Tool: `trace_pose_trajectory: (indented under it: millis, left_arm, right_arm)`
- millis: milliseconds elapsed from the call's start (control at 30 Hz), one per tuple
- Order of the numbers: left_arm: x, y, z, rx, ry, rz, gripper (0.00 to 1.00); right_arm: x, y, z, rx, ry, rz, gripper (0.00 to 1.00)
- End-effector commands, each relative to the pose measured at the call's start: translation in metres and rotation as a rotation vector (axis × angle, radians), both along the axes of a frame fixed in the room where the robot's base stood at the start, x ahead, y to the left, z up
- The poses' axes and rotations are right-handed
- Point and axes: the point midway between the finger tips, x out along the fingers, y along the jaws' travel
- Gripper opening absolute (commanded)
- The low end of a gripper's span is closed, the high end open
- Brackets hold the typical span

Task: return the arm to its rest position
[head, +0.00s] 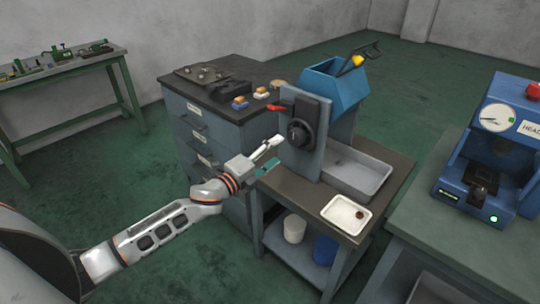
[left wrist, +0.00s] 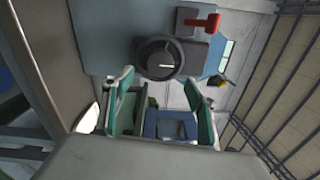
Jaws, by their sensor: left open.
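My left arm (head: 160,222) reaches in from the lower left in the head view. My left gripper (head: 268,150) is at its end, open, in front of the grey-blue panel with a black round knob (head: 298,132) and a red lever (head: 277,107). The fingers look empty. In the left wrist view the two green-padded fingers (left wrist: 160,108) stand apart, with the knob (left wrist: 160,58) and red lever (left wrist: 205,22) beyond them. I cannot tell the exact gap between fingers and panel. My right gripper is not in view.
The panel stands on a dark-topped bench with a grey tray (head: 358,178) and a white dish (head: 346,214). A drawer cabinet (head: 205,128) stands behind the gripper. A blue machine (head: 492,150) is at right. Green floor (head: 75,190) is open at left.

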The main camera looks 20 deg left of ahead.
Motion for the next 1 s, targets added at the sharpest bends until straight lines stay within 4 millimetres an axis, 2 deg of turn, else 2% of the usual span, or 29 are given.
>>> trace_pose_trajectory:
  millis: [200,733,867,967,1000]
  left_arm:
    - [-0.016,0.006,0.0,0.0,0.001,0.0,0.58]
    - [-0.018,0.005,-0.002,-0.007,0.005,0.0,0.58]
    - [-0.035,-0.004,-0.029,-0.102,0.075,0.01,0.58]
    - [-0.066,-0.016,-0.07,-0.265,0.194,0.037,0.58]
    - [-0.082,-0.021,-0.09,-0.348,0.255,0.057,0.58]
  right_arm:
    - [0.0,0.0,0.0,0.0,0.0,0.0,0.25]
    - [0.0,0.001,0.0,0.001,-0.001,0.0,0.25]
    - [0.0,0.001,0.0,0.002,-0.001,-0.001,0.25]
    - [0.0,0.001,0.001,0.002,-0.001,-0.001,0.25]
    - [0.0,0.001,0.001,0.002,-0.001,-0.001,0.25]
